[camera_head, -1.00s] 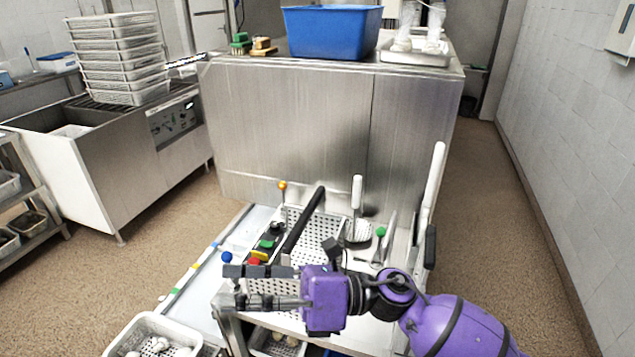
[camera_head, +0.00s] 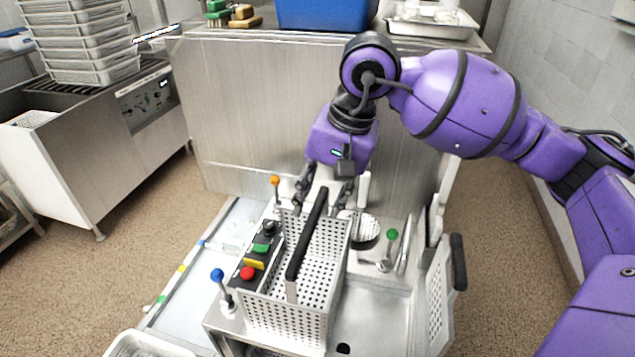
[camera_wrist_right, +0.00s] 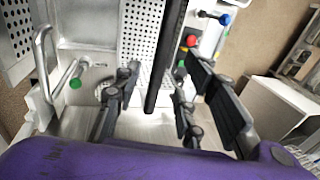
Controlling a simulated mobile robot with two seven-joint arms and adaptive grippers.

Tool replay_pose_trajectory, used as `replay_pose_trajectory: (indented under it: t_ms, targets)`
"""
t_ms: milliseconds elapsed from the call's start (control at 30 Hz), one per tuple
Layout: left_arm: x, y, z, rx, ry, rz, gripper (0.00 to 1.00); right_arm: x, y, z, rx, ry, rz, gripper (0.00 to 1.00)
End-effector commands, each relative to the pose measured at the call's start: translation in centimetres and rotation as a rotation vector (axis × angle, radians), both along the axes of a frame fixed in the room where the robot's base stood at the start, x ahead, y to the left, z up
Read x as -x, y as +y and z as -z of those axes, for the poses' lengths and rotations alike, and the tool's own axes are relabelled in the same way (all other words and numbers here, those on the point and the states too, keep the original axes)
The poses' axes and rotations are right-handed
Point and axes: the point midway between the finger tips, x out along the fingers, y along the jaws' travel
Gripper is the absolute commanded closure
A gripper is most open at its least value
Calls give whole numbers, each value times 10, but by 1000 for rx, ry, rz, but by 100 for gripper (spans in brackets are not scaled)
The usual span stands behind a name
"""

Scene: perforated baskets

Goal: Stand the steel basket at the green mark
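The steel basket (camera_head: 330,250) is perforated, with a long black handle (camera_head: 306,235) above it. It stands upright on the steel counter, right of a row of buttons. My right gripper (camera_head: 324,195) is at the far end of the handle, pointing down and open. In the right wrist view, the handle (camera_wrist_right: 166,55) lies between the spread fingers (camera_wrist_right: 160,85), with gaps visible on both sides. A small green mark (camera_head: 160,299) is on the counter's left edge strip, along with yellow and blue marks. My left gripper is not in view.
A lever with a blue knob (camera_head: 217,275), one with an orange knob (camera_head: 275,181) and one with a green knob (camera_head: 392,234) stand around the basket. A second perforated piece with a black handle (camera_head: 458,262) is at right. A white basket (camera_head: 150,345) is at front left.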

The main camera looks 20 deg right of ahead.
Motion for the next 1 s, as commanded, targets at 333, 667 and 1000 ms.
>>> replay_pose_trajectory:
  t_ms: [333, 667, 1000]
  targets:
    - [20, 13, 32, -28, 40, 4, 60, -8, 13, 68, -2, 13, -1, 62]
    - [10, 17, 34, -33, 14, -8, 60, -12, 18, 83, -2, 5, 1, 62]
    - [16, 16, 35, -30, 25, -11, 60, -12, 18, 81, -3, 3, 1, 78]
